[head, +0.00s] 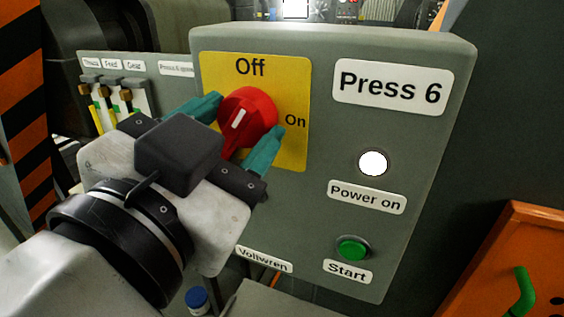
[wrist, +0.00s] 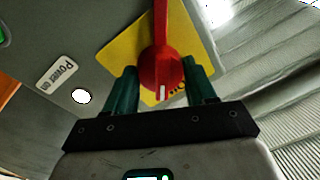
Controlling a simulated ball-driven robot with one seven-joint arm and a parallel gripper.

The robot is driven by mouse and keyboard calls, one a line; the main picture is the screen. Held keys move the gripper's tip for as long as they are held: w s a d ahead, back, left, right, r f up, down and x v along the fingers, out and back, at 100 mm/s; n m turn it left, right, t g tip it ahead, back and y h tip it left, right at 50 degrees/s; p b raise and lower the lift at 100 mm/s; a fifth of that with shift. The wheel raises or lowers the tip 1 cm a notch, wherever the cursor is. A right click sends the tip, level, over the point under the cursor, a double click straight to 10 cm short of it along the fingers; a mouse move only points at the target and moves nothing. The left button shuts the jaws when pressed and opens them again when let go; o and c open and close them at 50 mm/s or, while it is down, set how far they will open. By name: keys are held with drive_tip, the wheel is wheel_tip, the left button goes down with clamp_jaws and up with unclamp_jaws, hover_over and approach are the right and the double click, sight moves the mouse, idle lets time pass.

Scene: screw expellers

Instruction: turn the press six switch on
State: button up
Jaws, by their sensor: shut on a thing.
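The red rotary switch (head: 250,112) sits on a yellow plate (head: 290,75) marked Off at the top and On at the right, on the grey Press 6 panel (head: 300,210). My gripper (head: 237,126) has its teal fingers on either side of the switch and is shut on it. In the wrist view the red switch (wrist: 161,62) stands between the two fingers (wrist: 161,80). Its white mark shows at the near end of the red bar in that view, beside partly covered lettering on the plate. In the head view the mark slants; I cannot tell exactly which label it points to.
A white round lamp (head: 373,163) above the Power on label and a green Start button (head: 352,248) are on the panel's right side. A smaller lever panel (head: 150,70) is behind at left. An orange box (head: 510,270) stands at lower right.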

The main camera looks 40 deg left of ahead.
drive_tip(key=m+b, duration=0.4)
drive_tip(key=b, duration=0.1)
drive_tip(key=m+b, duration=0.2)
drive_tip(key=m, duration=0.1)
drive_tip(key=shift+a+f+h+b, duration=0.1)
drive_tip(key=shift+f+h+b, duration=0.2)
drive_tip(key=shift+f+b, duration=0.1)
drive_tip(key=m+b, duration=0.2)
drive_tip(key=m, duration=0.1)
drive_tip(key=m+b, duration=0.1)
drive_tip(key=b, duration=0.1)
drive_tip(key=shift+r+m+t, duration=0.25)
drive_tip(key=shift+m+t, duration=0.05)
drive_tip(key=shift+m, duration=0.1)
drive_tip(key=shift+r+h, duration=0.1)
drive_tip(key=shift+h, duration=0.2)
drive_tip(key=o, duration=1)
drive_tip(key=shift+o, duration=0.2)
drive_tip(key=shift+s, duration=0.1)
drive_tip(key=v, duration=1)
drive_tip(key=shift+s+b, duration=0.3)
drive_tip(key=shift+b, duration=0.05)
